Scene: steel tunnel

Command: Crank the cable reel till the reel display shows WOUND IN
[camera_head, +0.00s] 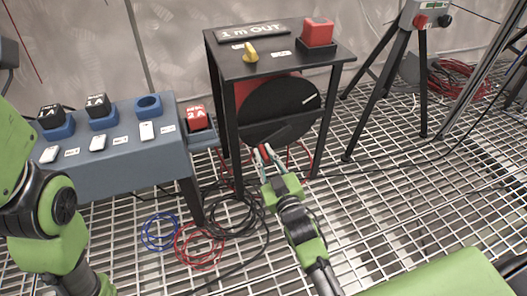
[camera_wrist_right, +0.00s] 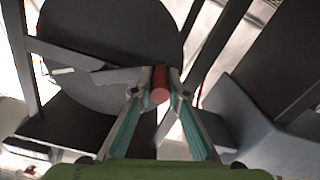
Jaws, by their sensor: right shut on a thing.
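The cable reel is a black disc (camera_head: 280,108) with a red part behind it, in a dark frame under a small table top. Its display (camera_head: 254,32) on the top reads "1 m OUT". My right gripper (camera_head: 264,152) is low in front of the reel, shut on the red crank handle (camera_head: 265,149). In the right wrist view the red handle (camera_wrist_right: 160,84) sits between the two fingertips, in front of the disc (camera_wrist_right: 110,50). The crank arm (camera_wrist_right: 115,77) shows beside the handle. My left arm shows at the left edge; its gripper is out of view.
A yellow knob (camera_head: 250,56) and a red block (camera_head: 318,32) are on the reel's top. A blue-grey bench (camera_head: 120,170) with black blocks stands left. A tripod (camera_head: 424,80) stands right. Coiled cables (camera_head: 235,212) lie on the grating below.

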